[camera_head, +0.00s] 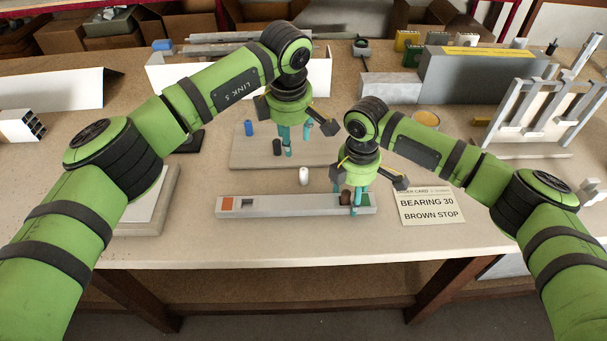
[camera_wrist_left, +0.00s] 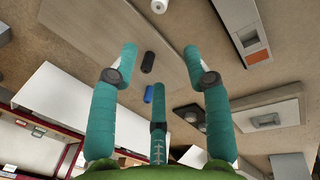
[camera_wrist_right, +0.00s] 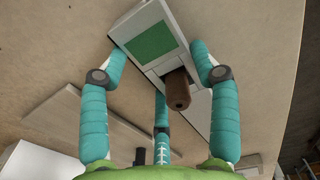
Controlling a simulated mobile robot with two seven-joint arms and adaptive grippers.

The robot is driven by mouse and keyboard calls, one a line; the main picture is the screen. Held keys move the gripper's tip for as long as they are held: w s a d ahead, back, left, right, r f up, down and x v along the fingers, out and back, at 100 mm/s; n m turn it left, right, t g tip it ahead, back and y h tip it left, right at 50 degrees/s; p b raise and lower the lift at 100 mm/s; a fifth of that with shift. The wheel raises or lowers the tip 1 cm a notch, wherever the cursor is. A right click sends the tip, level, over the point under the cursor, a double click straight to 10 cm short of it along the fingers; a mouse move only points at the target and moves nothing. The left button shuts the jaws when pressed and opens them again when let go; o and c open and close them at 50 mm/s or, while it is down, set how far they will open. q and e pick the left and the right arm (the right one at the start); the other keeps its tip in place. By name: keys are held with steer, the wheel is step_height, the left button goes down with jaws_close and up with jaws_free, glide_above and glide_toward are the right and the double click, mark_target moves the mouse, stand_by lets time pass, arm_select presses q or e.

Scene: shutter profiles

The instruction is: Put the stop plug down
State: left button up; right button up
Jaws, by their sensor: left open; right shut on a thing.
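The brown stop plug (camera_head: 345,198) is at the green end of the long grey bar (camera_head: 290,205). In the right wrist view the plug (camera_wrist_right: 177,90) rises from the bar beside the green patch (camera_wrist_right: 151,43). I cannot tell how deep it sits. My right gripper (camera_head: 348,195) is shut on the plug, its fingers around that end of the bar; finger contact is partly hidden. My left gripper (camera_head: 285,140) is open and empty above the grey board (camera_head: 250,155). An empty dark slot (camera_wrist_left: 247,38) shows near the bar's orange end.
A white cylinder (camera_head: 304,176) stands between board and bar. Blue (camera_head: 248,128) and black (camera_head: 277,147) plugs are on the board. A card (camera_head: 430,206) reading "BEARING 30 BROWN STOP" lies right of the bar. A white rack (camera_head: 540,115) stands at right.

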arm_select(q)
steer(key=a+n, duration=0.1)
steer(key=n, duration=0.3)
steer(key=n+t+h, duration=0.1)
steer(key=n+h, duration=0.1)
steer(key=n, duration=0.8)
glide_above(303, 170)
steer(key=s+a, duration=0.1)
steer(key=s, duration=0.1)
step_height(303, 170, down, 4)
steer(key=shift+t, duration=0.3)
steer(key=shift+s+a+x, duration=0.1)
steer(key=shift+x, duration=1.5)
steer(key=shift+s+a+x, duration=0.1)
steer(key=shift+s+x, duration=0.05)
steer(key=shift+x, duration=1.45)
steer(key=shift+f, duration=0.1)
steer(key=c, duration=0.9)
steer(key=shift+c, duration=0.2)
step_height(303, 170, up, 10)
steer(key=shift+h, duration=0.3)
step_height(303, 170, down, 10)
steer(key=shift+a+r, duration=0.15)
